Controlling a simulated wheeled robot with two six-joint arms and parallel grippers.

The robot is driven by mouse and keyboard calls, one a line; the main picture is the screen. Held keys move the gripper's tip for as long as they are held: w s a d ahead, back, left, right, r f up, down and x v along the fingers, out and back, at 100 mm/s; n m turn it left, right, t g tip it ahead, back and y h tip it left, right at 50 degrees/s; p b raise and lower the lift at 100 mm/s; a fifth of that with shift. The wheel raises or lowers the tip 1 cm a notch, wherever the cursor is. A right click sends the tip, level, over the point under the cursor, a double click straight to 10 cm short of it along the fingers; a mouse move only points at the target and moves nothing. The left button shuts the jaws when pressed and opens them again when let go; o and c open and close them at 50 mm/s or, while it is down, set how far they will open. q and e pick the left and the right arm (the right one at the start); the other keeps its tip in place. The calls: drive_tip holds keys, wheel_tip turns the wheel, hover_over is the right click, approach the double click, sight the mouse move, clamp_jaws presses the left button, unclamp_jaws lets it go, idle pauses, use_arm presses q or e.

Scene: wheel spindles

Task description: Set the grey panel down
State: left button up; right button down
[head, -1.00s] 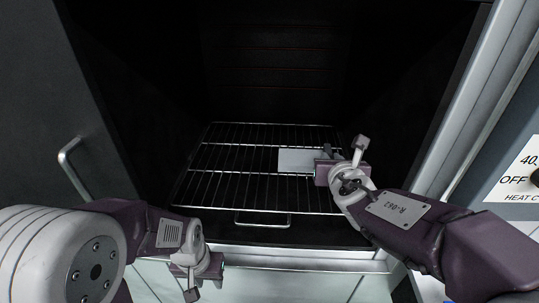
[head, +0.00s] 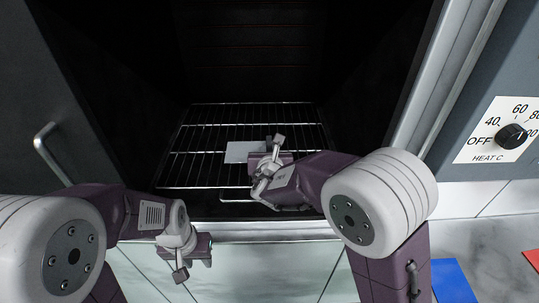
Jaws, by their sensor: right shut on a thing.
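The grey panel (head: 240,151) is a flat light-grey rectangle inside the dark oven-like chamber, at or just above the wire rack (head: 195,172). I cannot tell whether it touches the bars. My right gripper (head: 262,160) is shut on the panel's right side and covers that edge. My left gripper (head: 205,250) hangs low in front of the chamber, away from the panel. Its fingertips are turned from view, so its opening is unclear.
The chamber's metal frame (head: 415,110) stands at the right. An open door with a handle (head: 50,150) is at the left. A heat knob (head: 512,135) sits on the right panel. A blue piece (head: 451,281) and a red piece (head: 533,256) lie on the counter at lower right.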

drive_tip(key=shift+w+f, duration=0.1)
drive_tip(key=shift+f, duration=0.65)
drive_tip(key=shift+r, duration=0.1)
drive_tip(key=c, duration=1.3)
unclamp_jaws()
drive_tip(key=shift+c, duration=0.2)
